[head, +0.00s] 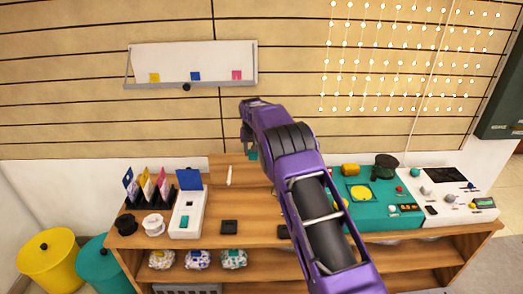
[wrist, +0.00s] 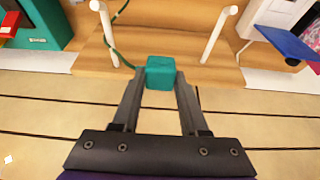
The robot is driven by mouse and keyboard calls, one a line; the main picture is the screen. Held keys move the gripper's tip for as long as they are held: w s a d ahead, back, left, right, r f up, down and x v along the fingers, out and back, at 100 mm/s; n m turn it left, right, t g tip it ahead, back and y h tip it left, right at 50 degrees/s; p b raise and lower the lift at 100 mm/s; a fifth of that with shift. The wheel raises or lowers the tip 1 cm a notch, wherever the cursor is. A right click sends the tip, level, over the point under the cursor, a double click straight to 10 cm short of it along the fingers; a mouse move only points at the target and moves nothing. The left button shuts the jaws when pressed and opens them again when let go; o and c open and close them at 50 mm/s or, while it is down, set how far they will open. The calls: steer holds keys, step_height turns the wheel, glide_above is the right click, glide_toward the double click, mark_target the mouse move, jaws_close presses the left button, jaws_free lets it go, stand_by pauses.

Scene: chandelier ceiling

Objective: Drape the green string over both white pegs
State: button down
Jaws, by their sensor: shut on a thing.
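My gripper (wrist: 160,85) is shut on a small teal block (wrist: 160,73), which also shows at the fingertips in the head view (head: 253,155). The thin green string (wrist: 122,58) runs from beside the block, passes close along the left white peg (wrist: 108,40) and leaves at the top edge. I cannot tell whether it rests on that peg. The right white peg (wrist: 217,36) has no string on it that I can see. Both pegs stand on a wooden board. In the head view one peg (head: 229,175) shows; my arm hides the other.
A wooden bench (head: 255,230) carries a white box with a blue lid (head: 187,215) left of the board and a teal console (head: 372,210) to the right. A slatted wall (head: 290,60) rises behind, with a white shelf (head: 190,62).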

steer(key=shift+a+f, duration=0.2)
steer(key=shift+a, duration=0.75)
steer(key=shift+a+f, duration=0.15)
steer(key=shift+a, duration=0.75)
steer(key=shift+a+f, duration=0.2)
steer(key=shift+a, duration=0.75)
